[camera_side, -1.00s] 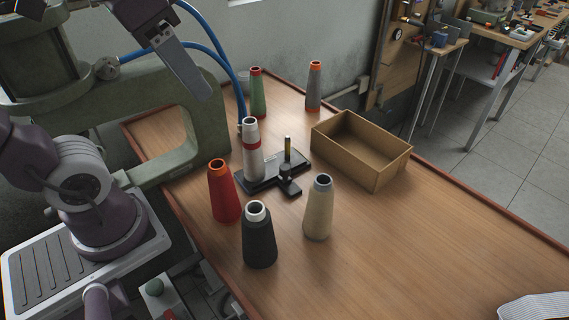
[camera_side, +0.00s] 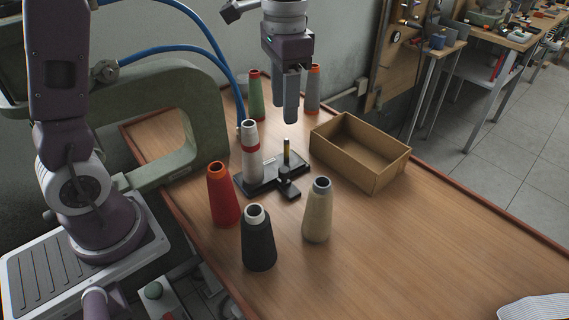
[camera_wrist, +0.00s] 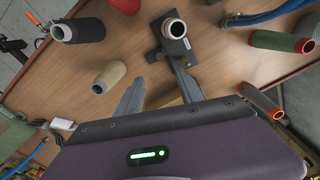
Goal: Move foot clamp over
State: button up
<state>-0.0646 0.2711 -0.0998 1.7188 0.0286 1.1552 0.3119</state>
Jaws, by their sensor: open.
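A black clamp base (camera_side: 257,187) lies on the wooden table near its middle. A white cone with a red band (camera_side: 250,152) stands upright on its left part. A thin brass-topped post (camera_side: 286,152) rises from its right part, with a small black foot piece (camera_side: 287,188) at the front. My gripper (camera_side: 285,110) points down above and slightly behind the post, open and empty, apart from everything. In the wrist view my gripper's fingers (camera_wrist: 158,85) are spread. The base (camera_wrist: 178,46) and banded cone (camera_wrist: 174,27) show beyond them, and a finger partly hides the base's near end.
An open cardboard box (camera_side: 374,181) stands to the right. Red (camera_side: 222,194), black (camera_side: 259,240) and beige (camera_side: 317,212) cones stand in front; green (camera_side: 255,97) and grey (camera_side: 313,90) cones stand behind. A green machine frame (camera_side: 210,125) is at left.

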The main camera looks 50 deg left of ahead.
aim_at(285, 169)
notch_tip(285, 169, down, 16)
jog(key=shift+r, duration=0.1)
grip_shut()
dwell(1.4)
